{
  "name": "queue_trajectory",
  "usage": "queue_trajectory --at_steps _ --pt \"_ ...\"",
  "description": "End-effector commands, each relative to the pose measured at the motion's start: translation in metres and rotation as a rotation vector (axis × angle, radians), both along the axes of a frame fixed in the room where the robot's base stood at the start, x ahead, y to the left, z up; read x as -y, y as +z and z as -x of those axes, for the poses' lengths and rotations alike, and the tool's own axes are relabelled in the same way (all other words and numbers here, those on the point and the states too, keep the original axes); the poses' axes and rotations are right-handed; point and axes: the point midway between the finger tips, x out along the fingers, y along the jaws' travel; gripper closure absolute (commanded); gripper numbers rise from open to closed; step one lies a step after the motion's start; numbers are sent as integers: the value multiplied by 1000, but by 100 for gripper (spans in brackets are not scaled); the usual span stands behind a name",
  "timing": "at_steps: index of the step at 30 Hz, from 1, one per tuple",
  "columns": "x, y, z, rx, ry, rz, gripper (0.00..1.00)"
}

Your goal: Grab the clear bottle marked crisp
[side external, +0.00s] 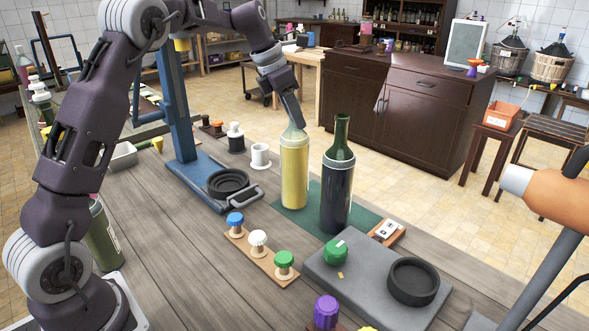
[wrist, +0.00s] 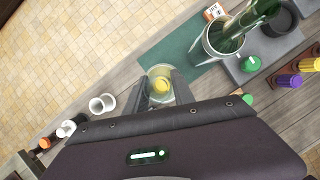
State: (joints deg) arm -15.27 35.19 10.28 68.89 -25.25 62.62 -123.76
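A clear bottle with yellow contents (side external: 294,172) stands upright on the green mat (side external: 366,217); no "crisp" marking is readable. In the wrist view the bottle (wrist: 160,84) shows from above between my fingers. My gripper (side external: 297,124) points down over the bottle's neck, hiding part of it. In the wrist view my gripper (wrist: 162,88) has its two fingers apart, one on each side of the neck, seemingly with a gap. A dark bottle with a green neck (side external: 337,185) stands close to the right; it also shows in the wrist view (wrist: 222,42).
A blue stand (side external: 185,160) with a black ring is left of the bottles. A board with blue, white and green stoppers (side external: 259,245) lies in front. A grey slab (side external: 385,290) with a green knob and black ring is front right. White cups (side external: 260,157) stand behind left.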

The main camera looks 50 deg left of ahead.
Motion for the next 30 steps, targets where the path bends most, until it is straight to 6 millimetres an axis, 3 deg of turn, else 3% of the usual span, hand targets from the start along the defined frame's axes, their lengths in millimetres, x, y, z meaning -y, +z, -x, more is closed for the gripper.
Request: queue_trajectory --at_steps 2,30 --pt "0 -1 0 -2 0 -1 100" --pt "-1 -5 2 -12 -1 -1 100"
